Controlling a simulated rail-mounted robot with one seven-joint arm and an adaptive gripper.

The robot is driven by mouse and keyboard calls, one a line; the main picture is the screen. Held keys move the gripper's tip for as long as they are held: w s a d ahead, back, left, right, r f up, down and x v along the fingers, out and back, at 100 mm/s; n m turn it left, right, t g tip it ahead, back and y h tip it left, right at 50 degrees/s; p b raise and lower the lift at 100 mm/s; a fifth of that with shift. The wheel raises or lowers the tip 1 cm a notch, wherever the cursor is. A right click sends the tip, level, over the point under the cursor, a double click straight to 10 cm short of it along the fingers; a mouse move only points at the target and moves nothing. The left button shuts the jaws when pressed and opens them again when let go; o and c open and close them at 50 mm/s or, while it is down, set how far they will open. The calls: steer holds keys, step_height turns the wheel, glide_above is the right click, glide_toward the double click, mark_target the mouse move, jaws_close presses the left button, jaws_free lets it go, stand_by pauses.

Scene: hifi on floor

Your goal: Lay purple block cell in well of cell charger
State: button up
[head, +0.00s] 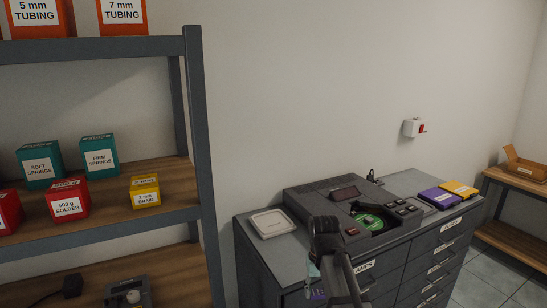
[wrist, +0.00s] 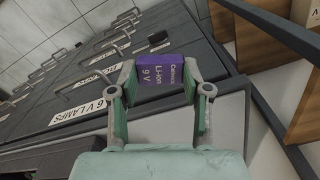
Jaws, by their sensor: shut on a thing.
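The purple block cell (wrist: 160,72), printed "Li-ion 9 V", sits between the fingers of my gripper (wrist: 159,88) in the wrist view. My gripper is shut on it. In the head view my gripper (head: 317,284) hangs in front of the grey drawer cabinet, mostly behind my arm, with only a little purple of the cell showing. I cannot pick out the cell charger with certainty. A dark device (head: 128,293) with a pale round part stands on the lower left shelf, partly cut off by the frame's bottom edge.
A grey machine (head: 310,198) with a green disc in its open bay stands on the drawer cabinet (head: 254,256). A pale tray (head: 272,223) lies left of it, purple (head: 438,198) and yellow (head: 459,188) cases right. Drawer handles (wrist: 85,82) stick out near my gripper. Shelves with boxes stand left.

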steer(key=s+d+f+m, duration=0.1)
steer(key=s+d+f, duration=0.1)
steer(key=d+f, duration=0.2)
steer(key=shift+s+f, duration=0.15)
steer(key=shift+f, duration=0.35)
steer(key=shift+s+a, duration=0.1)
steer(key=shift+a, duration=0.05)
